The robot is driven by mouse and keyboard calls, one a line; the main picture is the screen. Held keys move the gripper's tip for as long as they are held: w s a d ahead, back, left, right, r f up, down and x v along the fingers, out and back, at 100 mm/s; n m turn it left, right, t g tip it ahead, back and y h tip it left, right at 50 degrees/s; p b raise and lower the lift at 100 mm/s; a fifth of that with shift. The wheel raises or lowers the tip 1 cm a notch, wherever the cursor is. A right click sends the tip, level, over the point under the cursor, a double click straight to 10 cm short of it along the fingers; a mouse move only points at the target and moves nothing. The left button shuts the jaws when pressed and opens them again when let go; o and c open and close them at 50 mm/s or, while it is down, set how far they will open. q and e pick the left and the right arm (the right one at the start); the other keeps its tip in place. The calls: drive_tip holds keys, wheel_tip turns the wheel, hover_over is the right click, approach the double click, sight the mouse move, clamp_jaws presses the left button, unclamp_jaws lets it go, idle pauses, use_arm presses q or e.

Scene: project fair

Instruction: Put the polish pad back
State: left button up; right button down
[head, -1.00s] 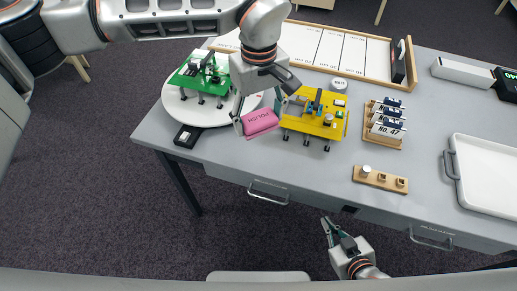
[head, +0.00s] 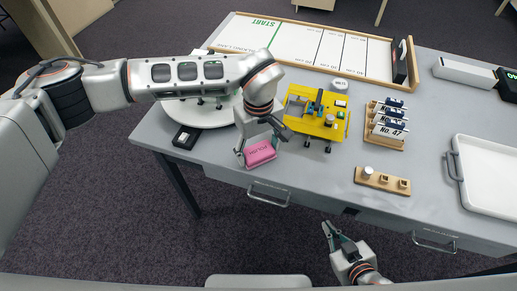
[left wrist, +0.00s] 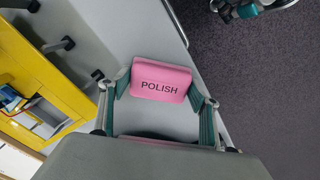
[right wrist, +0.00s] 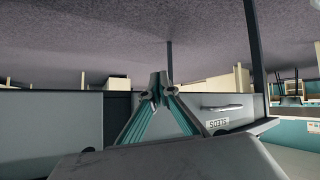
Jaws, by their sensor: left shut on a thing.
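The pink polish pad (head: 260,154), with the word POLISH on top, is held in my left gripper (head: 261,148) near the table's front edge. In the left wrist view the pad (left wrist: 160,82) lies flat between the two fingers, one at each short end. I cannot tell whether its underside touches the tabletop. My right gripper (head: 331,230) is empty, low in front of the table, off its edge. In the right wrist view its fingertips (right wrist: 158,84) meet.
A yellow board (head: 318,113) on black legs stands just right of the pad. A white round turntable (head: 190,115) and a small black box (head: 187,137) are to the left. A wooden block with pegs (head: 382,180) is further right. Drawer handles (head: 268,195) stick out in front.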

sight(259, 150)
use_arm(q)
drive_tip(key=shift+f, duration=0.1)
drive_tip(key=o, duration=1)
drive_tip(key=shift+r, duration=0.2)
wheel_tip(259, 150, up, 12)
drive_tip(key=shift+f+p, duration=0.1)
drive_tip(key=shift+p, duration=0.3)
